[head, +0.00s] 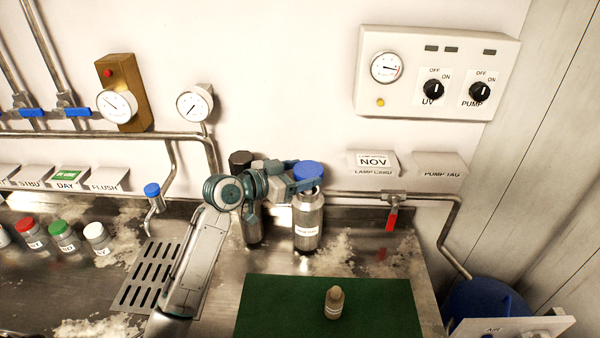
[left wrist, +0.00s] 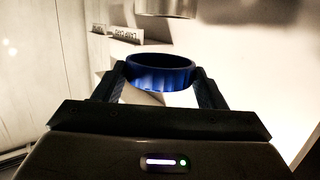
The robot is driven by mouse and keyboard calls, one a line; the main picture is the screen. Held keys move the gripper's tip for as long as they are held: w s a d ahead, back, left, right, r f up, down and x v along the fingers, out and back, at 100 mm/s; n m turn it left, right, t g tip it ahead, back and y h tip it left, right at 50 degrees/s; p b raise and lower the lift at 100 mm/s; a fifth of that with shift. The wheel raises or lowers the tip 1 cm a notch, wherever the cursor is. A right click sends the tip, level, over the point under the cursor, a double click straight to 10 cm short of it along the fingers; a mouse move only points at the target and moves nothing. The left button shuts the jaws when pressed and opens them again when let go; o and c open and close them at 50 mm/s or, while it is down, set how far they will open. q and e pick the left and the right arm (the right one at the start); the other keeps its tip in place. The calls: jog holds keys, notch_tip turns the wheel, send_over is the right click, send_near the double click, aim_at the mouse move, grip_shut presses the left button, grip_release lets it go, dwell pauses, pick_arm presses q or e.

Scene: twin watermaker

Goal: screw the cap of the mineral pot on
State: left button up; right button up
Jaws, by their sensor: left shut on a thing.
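The blue cap (head: 308,171) is between the fingers of my left gripper (head: 306,184), which is shut on it. The mineral pot appears to be the steel bottle (head: 308,225) with a white label, upright on the counter under the cap. In the left wrist view the cap (left wrist: 161,76) sits between both fingertips (left wrist: 160,80). A steel rim, apparently the pot's (left wrist: 166,8), shows at the top edge with a gap between it and the cap. In the head view the fingers partly hide the pot's mouth. My right gripper is not in view.
A dark-capped steel bottle (head: 252,228) stands close left, partly behind my arm. A green mat (head: 275,310) with a small tan bottle (head: 334,302) lies in front. A red-handled valve (head: 392,215) is to the right. Several small capped jars, including a green-capped one (head: 62,234), stand left.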

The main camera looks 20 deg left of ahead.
pick_arm(q)
jog(key=shift+f+b, duration=1.4)
jog(key=shift+f, duration=0.8)
jog(key=shift+f+b, duration=0.5)
jog(key=shift+b, duration=0.35)
jog(key=o, duration=0.4)
jog(key=c, duration=0.7)
